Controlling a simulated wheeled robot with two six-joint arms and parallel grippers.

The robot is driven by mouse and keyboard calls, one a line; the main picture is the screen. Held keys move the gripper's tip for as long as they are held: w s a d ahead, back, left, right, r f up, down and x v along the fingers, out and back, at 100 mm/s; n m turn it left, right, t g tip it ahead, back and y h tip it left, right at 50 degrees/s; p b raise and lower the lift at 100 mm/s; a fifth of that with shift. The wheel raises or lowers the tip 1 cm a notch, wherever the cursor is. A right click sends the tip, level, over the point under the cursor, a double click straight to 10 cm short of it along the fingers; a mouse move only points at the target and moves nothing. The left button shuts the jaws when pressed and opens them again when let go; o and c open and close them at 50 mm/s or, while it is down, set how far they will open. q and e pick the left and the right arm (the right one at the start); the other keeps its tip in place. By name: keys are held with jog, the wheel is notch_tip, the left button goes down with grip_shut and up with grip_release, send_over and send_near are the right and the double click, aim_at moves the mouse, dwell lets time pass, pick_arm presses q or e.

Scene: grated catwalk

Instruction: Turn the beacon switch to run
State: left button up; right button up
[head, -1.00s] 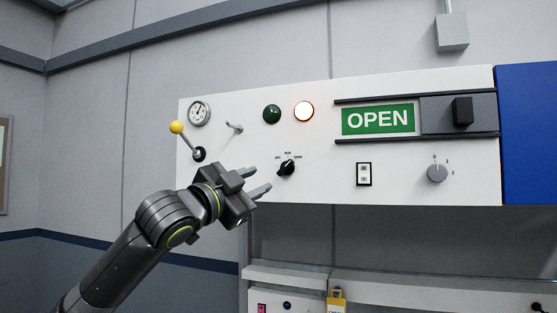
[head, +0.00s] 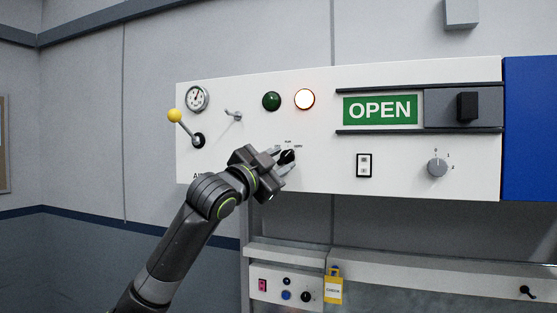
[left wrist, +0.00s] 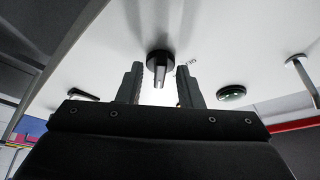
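The beacon switch is a small black rotary knob (head: 287,156) on the white panel, with small printed labels above it, too small to read surely. My left gripper (head: 280,161) is at the knob, its fingers pointing at the panel and partly covering it. In the left wrist view the knob (left wrist: 159,62) shows in the gap between the two open fingertips (left wrist: 159,78), with space on both sides. I cannot tell how deep the fingers reach around it. My right gripper is not in view.
Above the knob are a dark green lamp (head: 271,101) and a lit lamp (head: 304,99). A yellow-balled lever (head: 174,116) and a gauge (head: 197,97) are to the left. An OPEN sign (head: 380,110), a rocker switch (head: 364,166) and a grey dial (head: 437,168) are to the right.

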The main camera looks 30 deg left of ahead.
pick_arm(q)
jog(key=shift+c, duration=0.3)
grip_shut()
jog(key=shift+d+f+n+y+b, duration=0.1)
jog(key=shift+f+n+y+b, duration=0.15)
jog(key=shift+n+y+b, duration=0.65)
jog(key=n+b, duration=0.2)
jog(key=n+t+y+b, duration=0.1)
jog(key=n+b, duration=0.1)
jog(key=n, duration=0.1)
jog(key=shift+d+f, duration=0.15)
jog(key=n+y+b, duration=0.2)
jog(key=n+b, duration=0.1)
jog(key=shift+w+d+n+y, duration=0.1)
jog(key=shift+n+y, duration=0.2)
jog(key=shift+n, duration=0.1)
jog(key=shift+r+n+y+b, duration=0.2)
jog(key=shift+n+y+b, duration=0.3)
jog(key=shift+n, duration=0.5)
